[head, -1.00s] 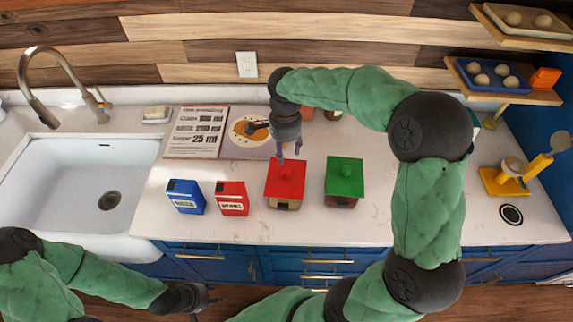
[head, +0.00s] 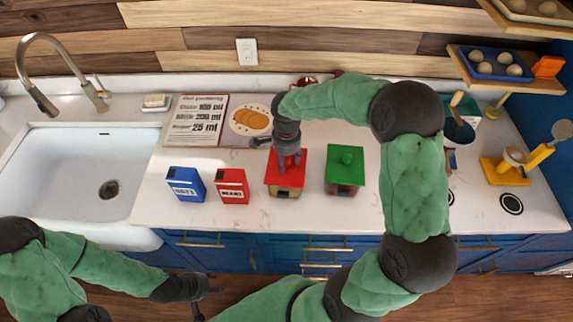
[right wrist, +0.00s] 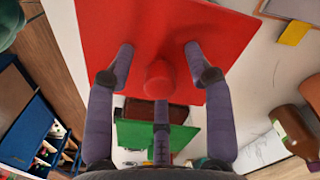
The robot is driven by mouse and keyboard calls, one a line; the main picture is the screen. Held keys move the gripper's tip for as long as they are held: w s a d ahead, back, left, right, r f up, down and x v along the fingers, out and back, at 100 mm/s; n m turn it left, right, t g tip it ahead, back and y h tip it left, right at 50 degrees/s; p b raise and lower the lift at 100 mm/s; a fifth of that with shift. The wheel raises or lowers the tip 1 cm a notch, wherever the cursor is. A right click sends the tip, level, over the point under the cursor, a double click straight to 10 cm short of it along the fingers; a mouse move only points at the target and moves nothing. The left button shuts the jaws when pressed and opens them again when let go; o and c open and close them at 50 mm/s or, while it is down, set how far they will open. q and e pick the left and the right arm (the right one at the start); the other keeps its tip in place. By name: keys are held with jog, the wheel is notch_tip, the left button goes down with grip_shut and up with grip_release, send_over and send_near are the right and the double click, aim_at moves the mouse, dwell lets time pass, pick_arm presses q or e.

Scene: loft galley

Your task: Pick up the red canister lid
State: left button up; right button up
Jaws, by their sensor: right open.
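The red canister lid (head: 299,178) sits on its canister (head: 285,192) near the counter's front edge. In the right wrist view the red lid (right wrist: 215,40) fills the upper middle, with its round knob (right wrist: 158,80) between the fingers. My right gripper (head: 289,164) is over the lid, pointing down, open around the knob; it also shows in the right wrist view (right wrist: 158,75). I cannot tell whether the fingertips touch the lid. My left gripper (head: 200,297) hangs in front of the counter, low at the left; its fingers are too small to read.
The green-lidded canister (head: 345,170) stands close to the right of the red one. A red box (head: 232,187) and a blue box (head: 186,185) stand to the left. A recipe book (head: 195,120) lies behind. The sink (head: 80,175) is at the left.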

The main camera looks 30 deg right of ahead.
aim_at(287, 158)
grip_shut()
jog(key=shift+r, duration=0.15)
jog(key=shift+r, duration=0.2)
notch_tip(287, 158, up, 3)
jog(key=shift+f, duration=0.1)
jog(key=s+a+r+p, duration=0.1)
jog(key=s+a+r, duration=0.2)
jog(key=s+r, duration=0.6)
jog(key=s, duration=0.4)
jog(key=shift+s+a+r, duration=0.25)
jog(key=shift+a, duration=0.1)
